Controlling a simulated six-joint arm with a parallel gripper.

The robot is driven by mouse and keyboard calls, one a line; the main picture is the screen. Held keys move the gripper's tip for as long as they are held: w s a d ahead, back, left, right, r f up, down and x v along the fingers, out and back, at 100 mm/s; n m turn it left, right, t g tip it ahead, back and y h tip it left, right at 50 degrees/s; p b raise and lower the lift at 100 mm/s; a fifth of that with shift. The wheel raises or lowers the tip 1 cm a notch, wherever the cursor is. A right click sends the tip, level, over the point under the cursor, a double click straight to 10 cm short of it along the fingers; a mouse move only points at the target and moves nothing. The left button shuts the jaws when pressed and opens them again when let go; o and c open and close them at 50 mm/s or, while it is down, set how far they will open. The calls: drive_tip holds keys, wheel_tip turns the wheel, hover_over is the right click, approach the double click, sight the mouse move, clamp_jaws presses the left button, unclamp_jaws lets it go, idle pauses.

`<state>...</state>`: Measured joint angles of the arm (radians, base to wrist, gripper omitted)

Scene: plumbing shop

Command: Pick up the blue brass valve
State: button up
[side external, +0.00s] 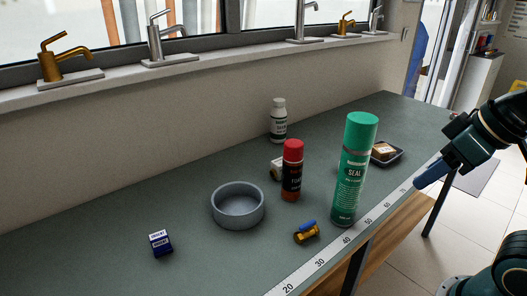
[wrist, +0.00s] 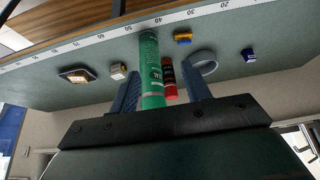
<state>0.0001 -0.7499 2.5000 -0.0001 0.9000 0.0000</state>
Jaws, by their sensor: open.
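The brass valve with a blue handle (side external: 307,231) lies on the bench near the front ruler strip, to the left of the tall green can. It also shows in the wrist view (wrist: 183,38), small, near the ruler at the top. My gripper (side external: 428,176) is high at the right of the side view, far from the valve. In the wrist view its two blue fingers (wrist: 162,90) are spread apart, with the green can and red can seen between them in the distance. Nothing is held.
A green can (side external: 350,175) stands right of the valve. A red-capped can (side external: 292,172), grey bowl (side external: 237,222), white bottle (side external: 278,122) and dark tray (side external: 386,158) stand behind. A small blue box (side external: 161,243) sits at left. Bare bench lies between box and bowl.

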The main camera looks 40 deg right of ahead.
idle(0.3)
drive_tip(key=m+g, duration=0.6)
drive_tip(key=m, duration=1.4)
hover_over(308, 224)
wheel_tip(308, 224, down, 10)
drive_tip(key=shift+d+f, duration=0.15)
drive_tip(key=shift+d, duration=0.05)
drive_tip(key=shift+f, duration=0.1)
drive_tip(key=shift+f, duration=4.2)
drive_tip(key=shift+a+f, duration=0.15)
drive_tip(key=shift+f, duration=2.4)
